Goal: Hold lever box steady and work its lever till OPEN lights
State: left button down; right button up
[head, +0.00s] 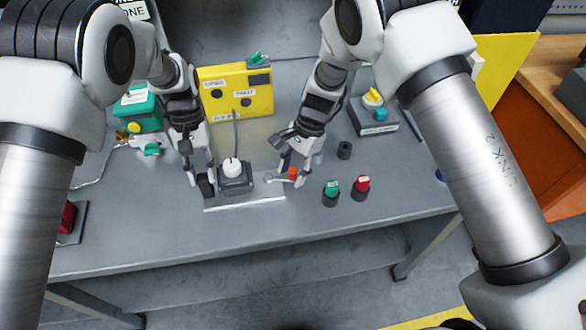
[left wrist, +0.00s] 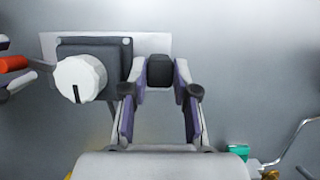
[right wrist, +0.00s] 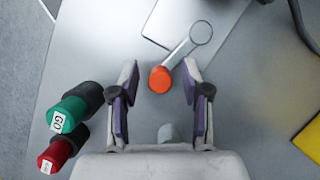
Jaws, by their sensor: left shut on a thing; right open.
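The lever box (head: 236,182) is a dark grey block with a white knob on top, set on a pale plate at the table's front. It also shows in the left wrist view (left wrist: 95,50). My left gripper (left wrist: 160,88) is shut on a dark block (left wrist: 160,70) at the box's left side. The lever (right wrist: 182,52) is a grey arm with an orange tip (right wrist: 160,79), on the box's right side. My right gripper (right wrist: 160,70) is open, its fingers on either side of the orange tip. The yellow panel (head: 263,100) behind has two labelled round lamps, both dark.
Green (head: 331,190) and red (head: 361,186) capped buttons stand right of the lever, with a black cylinder (head: 344,150) behind. A teal box (head: 140,112) is at back left and a grey box with knobs (head: 374,115) at back right. A cable runs from the yellow panel to the lever box.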

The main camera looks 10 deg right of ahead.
grip_shut()
jog(key=shift+s, duration=0.1)
jog(key=s+m, duration=0.1)
jog(key=m, duration=0.1)
jog(key=s+a+m+t, duration=0.1)
jog(key=m, duration=0.1)
jog(key=shift+s+a+m+t+y, duration=0.1)
jog(key=shift+s+a+m+t, duration=0.15)
jog(key=shift+m, duration=0.3)
jog(key=shift+s+a+m+t+y, duration=0.15)
jog(key=shift+m+t, duration=0.2)
jog(key=shift+m, duration=0.25)
jog(key=shift+s+a+m+t+y, duration=0.1)
jog(key=shift+s+a+m+t, duration=0.15)
jog(key=shift+m, duration=0.3)
jog(key=shift+w, duration=0.1)
grip_release()
